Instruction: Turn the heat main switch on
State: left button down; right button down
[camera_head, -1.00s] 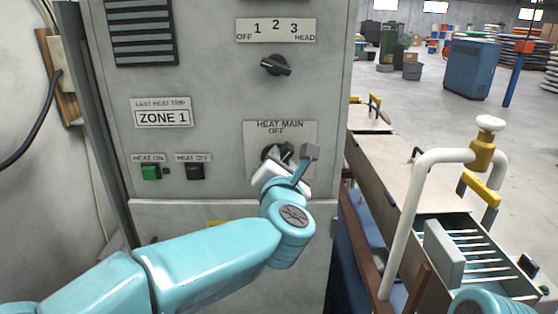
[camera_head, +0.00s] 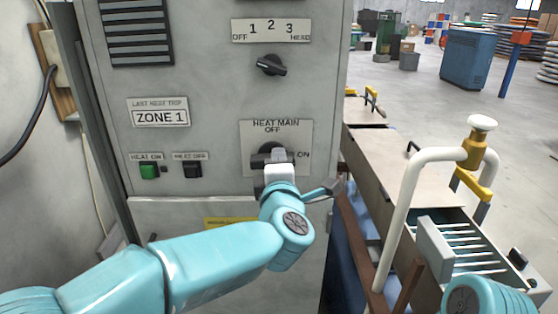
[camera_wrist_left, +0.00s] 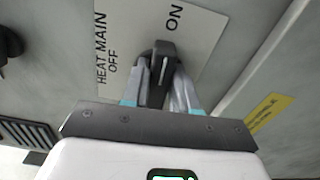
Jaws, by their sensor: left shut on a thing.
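The heat main switch is a dark rotary knob (camera_head: 268,152) on a pale plate (camera_head: 252,135) on the grey cabinet front. The plate reads HEAT MAIN, OFF at the top and ON at the right. My left gripper (camera_head: 277,160) is at the knob and partly hides it in the head view. In the left wrist view the knob (camera_wrist_left: 160,75) sits between the fingers, which are shut on it. There its white pointer line runs toward the ON label (camera_wrist_left: 175,17). Part of my right arm shows at the lower right; its gripper is out of view.
Above is another rotary switch (camera_head: 271,65) marked OFF, 1, 2, 3. To the left are a green button (camera_head: 149,171) and a black button (camera_head: 193,170). A white pipe (camera_head: 410,190) with a yellow-handled valve stands right of the cabinet, beside a bench.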

pick_arm(q)
jog(key=shift+f+m, duration=0.1)
jog(key=shift+m, duration=0.4)
jog(key=c, duration=1)
grip_release()
jog(key=shift+o, duration=0.2)
jog(key=s+b, duration=0.3)
jog(key=s, duration=1.3)
jog(key=shift+s, duration=0.2)
